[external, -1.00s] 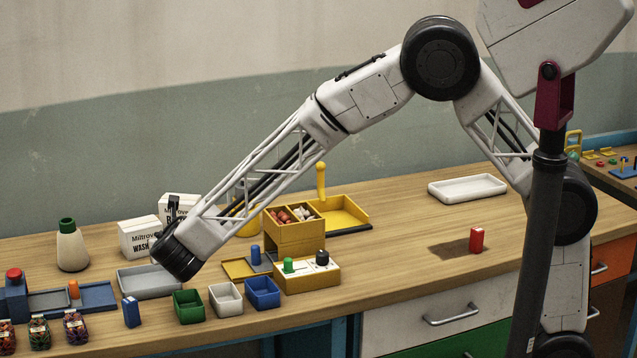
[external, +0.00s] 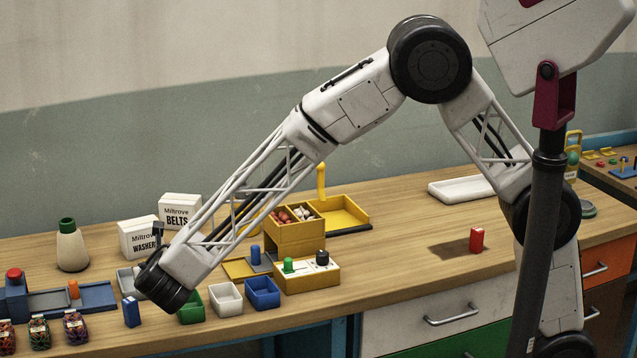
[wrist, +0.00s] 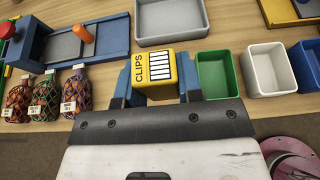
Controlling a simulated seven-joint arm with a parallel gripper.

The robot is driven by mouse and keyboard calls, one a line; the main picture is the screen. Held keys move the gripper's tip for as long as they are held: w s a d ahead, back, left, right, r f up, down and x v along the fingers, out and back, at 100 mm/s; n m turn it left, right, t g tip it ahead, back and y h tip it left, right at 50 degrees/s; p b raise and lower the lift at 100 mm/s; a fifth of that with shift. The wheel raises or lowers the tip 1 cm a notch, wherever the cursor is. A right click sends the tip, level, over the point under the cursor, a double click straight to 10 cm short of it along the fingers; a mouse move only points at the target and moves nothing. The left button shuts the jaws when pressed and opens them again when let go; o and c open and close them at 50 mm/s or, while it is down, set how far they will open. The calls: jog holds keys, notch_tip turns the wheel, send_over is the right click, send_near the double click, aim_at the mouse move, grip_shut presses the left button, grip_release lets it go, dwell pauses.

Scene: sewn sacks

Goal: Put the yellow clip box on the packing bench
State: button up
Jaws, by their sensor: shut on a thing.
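The yellow clip box (wrist: 158,72), marked CLIPS with black stripes on a white label, sits between the blue fingers of my gripper (wrist: 156,88) in the wrist view. My gripper is shut on it. I cannot tell whether the box touches the bench top. Nothing in view names which surface is the packing bench.
Green (wrist: 216,74), white (wrist: 264,70) and blue bins stand to the right of the box. A grey tray (wrist: 171,22) lies beyond it. Netted bags (wrist: 77,92) and a blue fixture (wrist: 85,45) are to the left.

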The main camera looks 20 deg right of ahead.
send_over(160, 328)
jog(key=shift+f, duration=3.1)
jog(key=shift+f, duration=0.1)
jog(key=shift+f, duration=1.75)
jog(key=shift+f, duration=0.15)
jog(key=o, duration=0.6)
jog(key=shift+s+r, duration=0.1)
jog(key=shift+r, duration=0.1)
jog(key=v, duration=1.1)
jog(key=shift+s+r, duration=0.2)
jog(key=shift+s, duration=0.15)
jog(key=shift+w+d, duration=0.1)
